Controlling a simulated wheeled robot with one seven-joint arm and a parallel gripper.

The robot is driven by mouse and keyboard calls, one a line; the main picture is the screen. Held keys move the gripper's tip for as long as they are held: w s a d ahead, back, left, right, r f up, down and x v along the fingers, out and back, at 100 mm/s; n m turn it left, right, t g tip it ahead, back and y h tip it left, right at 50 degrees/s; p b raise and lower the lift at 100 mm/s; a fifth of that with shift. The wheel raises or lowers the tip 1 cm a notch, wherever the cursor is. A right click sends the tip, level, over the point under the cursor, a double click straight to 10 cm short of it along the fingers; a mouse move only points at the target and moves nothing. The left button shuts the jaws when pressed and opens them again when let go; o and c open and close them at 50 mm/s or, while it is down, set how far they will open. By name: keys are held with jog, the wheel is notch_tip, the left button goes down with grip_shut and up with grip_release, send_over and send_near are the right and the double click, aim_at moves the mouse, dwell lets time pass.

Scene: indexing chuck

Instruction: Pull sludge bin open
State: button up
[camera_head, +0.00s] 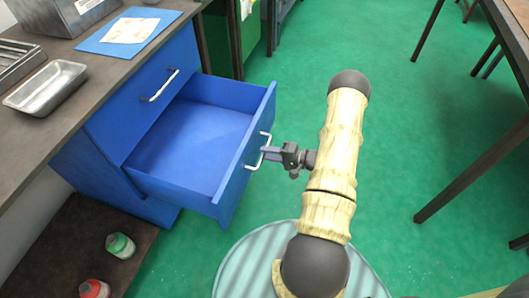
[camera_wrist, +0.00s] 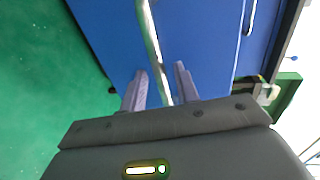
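The sludge bin appears to be the blue drawer (camera_head: 190,140), pulled well out of the blue cabinet and empty inside. Its silver bar handle (camera_head: 258,152) is on the front panel and also shows in the wrist view (camera_wrist: 150,35). My gripper (camera_head: 268,152) is at this handle, outside the drawer front. In the wrist view my gripper's two fingers (camera_wrist: 160,80) stand apart on either side of the bar, with a gap visible at each side.
A shut upper drawer with a silver handle (camera_head: 160,86) sits above. The dark worktop (camera_head: 60,115) holds a metal tray (camera_head: 46,88) and a blue mat (camera_head: 97,38). A green-capped bottle (camera_head: 120,245) stands on a low shelf.

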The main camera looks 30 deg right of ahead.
jog(key=p+v, duration=0.2)
jog(key=v, duration=1.3)
jog(key=shift+s, duration=0.1)
jog(key=w+r+n+g+h, duration=0.1)
jog(key=w+r+n+h, duration=0.1)
jog(key=w+r+h, duration=0.35)
jog(key=w+r+n+h, duration=0.2)
jog(key=w+r+h, duration=0.1)
jog(key=w, duration=0.6)
jog(key=a+r+n+g+h, duration=0.2)
jog(key=a+r+h, duration=0.1)
jog(key=a+r, duration=0.4)
jog(key=s+a+r+n+g, duration=0.2)
jog(key=s+a+r+g, duration=0.15)
jog(key=s+a, duration=0.5)
jog(key=s+a+r+n+g, duration=0.15)
jog(key=s+a+r, duration=0.25)
jog(key=s+a, duration=0.5)
notch_tip(320, 180, up, 27)
jog(key=p, duration=2.7)
jog(key=shift+s+d+r, duration=0.15)
jog(key=shift+s+d, duration=0.05)
jog(key=shift+d, duration=0.2)
